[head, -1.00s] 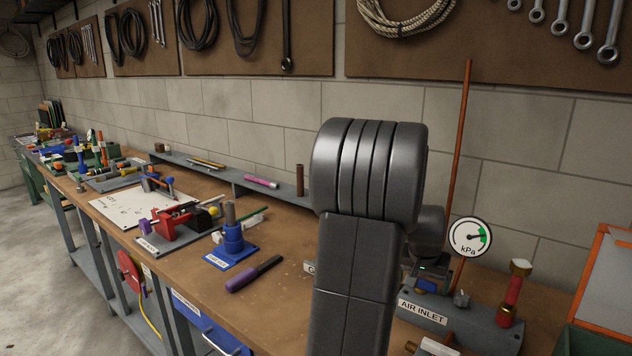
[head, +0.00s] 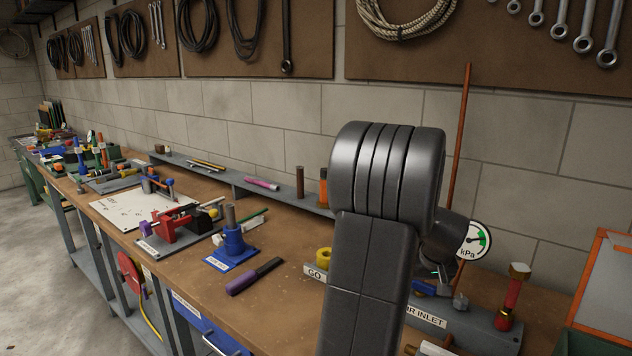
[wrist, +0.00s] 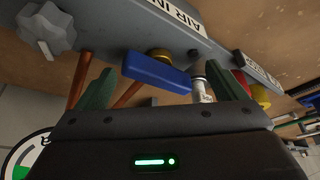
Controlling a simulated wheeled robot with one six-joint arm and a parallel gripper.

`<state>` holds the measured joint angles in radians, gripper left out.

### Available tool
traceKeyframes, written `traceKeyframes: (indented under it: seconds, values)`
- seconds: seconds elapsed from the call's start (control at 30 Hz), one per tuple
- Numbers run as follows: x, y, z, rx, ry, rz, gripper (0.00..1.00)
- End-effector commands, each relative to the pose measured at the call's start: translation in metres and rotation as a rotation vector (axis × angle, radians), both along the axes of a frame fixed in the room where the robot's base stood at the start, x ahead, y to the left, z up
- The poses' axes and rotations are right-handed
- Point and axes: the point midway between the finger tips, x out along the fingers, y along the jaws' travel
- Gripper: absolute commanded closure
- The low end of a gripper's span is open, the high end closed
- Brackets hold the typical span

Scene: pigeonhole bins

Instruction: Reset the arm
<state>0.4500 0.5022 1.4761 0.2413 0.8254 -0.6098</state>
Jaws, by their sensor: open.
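My arm rises in front of the bench in the head view, and its grey links hide most of my gripper there. In the wrist view my gripper (wrist: 162,72) has its two green fingers spread wide apart. A blue lever handle (wrist: 157,73) on a yellow-brass stem shows between the fingers, apart from them as far as I can see. It belongs to the grey AIR INLET block (head: 478,330), whose label is partly covered by my arm in the head view. Nothing is held.
The kPa gauge (head: 474,239) stands beside my wrist, partly hidden. An orange pipe (head: 460,150) runs up the wall at its left. A red fitting (head: 511,298) stands at the block's right end. A purple-handled tool (head: 254,277) and a blue stand (head: 234,243) are left on the bench.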

Motion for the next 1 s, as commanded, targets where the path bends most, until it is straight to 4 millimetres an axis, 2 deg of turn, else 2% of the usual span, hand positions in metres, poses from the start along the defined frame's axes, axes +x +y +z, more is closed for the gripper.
traceKeyframes:
  seconds: [0.47, 0.8, 1.0]
  values:
    - [0.0, -0.001, 0.001, 0.0, -0.001, 0.3, 0.09]
    - [-0.021, -0.007, 0.054, -0.002, -0.003, 0.312, 0.09]
    - [-0.027, -0.01, 0.068, 0.0, -0.001, 0.312, 0.09]
